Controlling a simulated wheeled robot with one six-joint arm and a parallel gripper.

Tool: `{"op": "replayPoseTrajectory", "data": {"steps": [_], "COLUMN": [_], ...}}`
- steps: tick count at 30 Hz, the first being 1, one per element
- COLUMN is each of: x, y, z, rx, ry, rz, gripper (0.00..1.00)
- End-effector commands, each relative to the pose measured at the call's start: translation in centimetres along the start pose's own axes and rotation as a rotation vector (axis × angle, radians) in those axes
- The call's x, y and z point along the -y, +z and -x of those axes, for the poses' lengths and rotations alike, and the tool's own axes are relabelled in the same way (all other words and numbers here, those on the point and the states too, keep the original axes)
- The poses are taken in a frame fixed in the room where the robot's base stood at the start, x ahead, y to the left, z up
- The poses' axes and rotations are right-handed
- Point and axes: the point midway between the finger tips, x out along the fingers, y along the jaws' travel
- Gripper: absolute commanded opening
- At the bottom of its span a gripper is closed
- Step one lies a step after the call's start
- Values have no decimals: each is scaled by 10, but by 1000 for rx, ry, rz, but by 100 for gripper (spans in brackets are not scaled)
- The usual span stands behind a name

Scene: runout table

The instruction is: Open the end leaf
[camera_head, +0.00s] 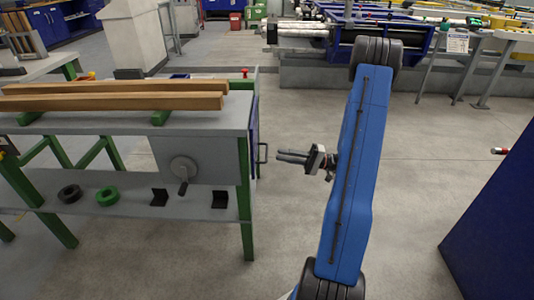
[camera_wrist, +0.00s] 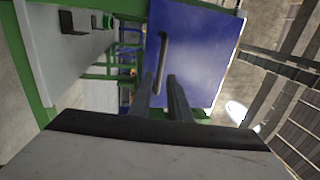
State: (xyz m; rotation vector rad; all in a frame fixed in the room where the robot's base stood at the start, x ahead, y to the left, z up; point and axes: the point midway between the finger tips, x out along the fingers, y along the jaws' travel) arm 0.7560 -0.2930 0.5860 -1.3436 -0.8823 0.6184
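The end leaf is a blue panel (camera_wrist: 196,52) hanging down at the right end of the runout table (camera_head: 210,119). In the head view it shows nearly edge-on (camera_head: 254,138). Its dark bar handle (camera_head: 264,153) sticks out to the right, and it also shows in the wrist view (camera_wrist: 162,62). My gripper (camera_head: 279,156) is just right of the handle, pointing at it, with a small gap between. In the wrist view my two fingers (camera_wrist: 160,78) are apart with nothing held, and the handle lies ahead, roughly in line with the space between them.
Two wooden beams (camera_head: 120,101) lie on the tabletop. A crank wheel (camera_head: 184,168) sits on the table's front. Rings and black brackets (camera_head: 160,197) lie on the lower shelf. A dark blue block (camera_head: 500,225) stands at the right. The floor between is clear.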

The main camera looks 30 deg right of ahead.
Motion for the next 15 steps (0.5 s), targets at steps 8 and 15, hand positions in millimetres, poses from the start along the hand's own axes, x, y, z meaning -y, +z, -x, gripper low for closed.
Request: {"op": "replayPoseTrajectory", "data": {"steps": [8, 15], "x": [0, 0], "y": [1, 0], "z": [-46, -69], "rx": [2, 1], "ry": [-1, 0], "rz": [-1, 0], "gripper": [17, 17]}}
